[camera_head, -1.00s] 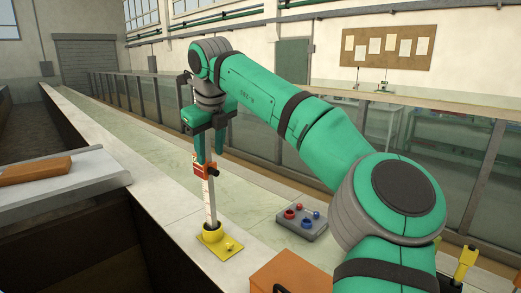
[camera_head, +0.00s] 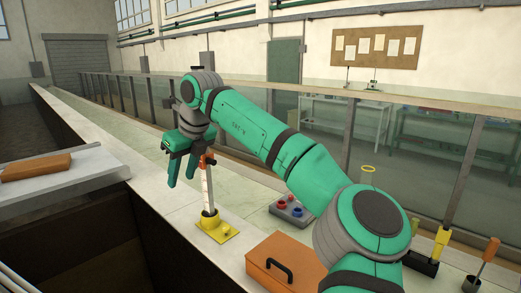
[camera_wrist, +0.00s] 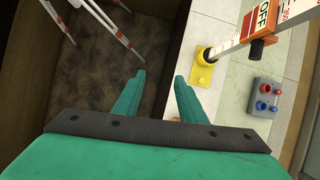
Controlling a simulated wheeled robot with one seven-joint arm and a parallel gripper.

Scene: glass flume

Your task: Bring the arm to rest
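My gripper (camera_head: 181,168) is open and empty, with clear space between its two green fingers; it also shows in the wrist view (camera_wrist: 158,95). In the head view it hangs just left of a white graduated staff (camera_head: 208,190). The staff stands upright in a yellow base (camera_head: 217,229) on the ledge. An orange clamp (camera_head: 207,161) sits near the staff's top, partly behind my gripper. In the wrist view the staff (camera_wrist: 228,48), its orange slider marked OFF (camera_wrist: 262,18) and the yellow base (camera_wrist: 203,70) are right of the fingers, apart from them.
A grey box with red and blue knobs (camera_head: 290,212) and an orange toolbox (camera_head: 285,265) stand on the ledge (camera_head: 105,155). Upright tools in a rack (camera_head: 424,262) are at right. An orange-brown block (camera_head: 36,167) lies on a board over the dark channel at left. White rods (camera_wrist: 100,25) show below.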

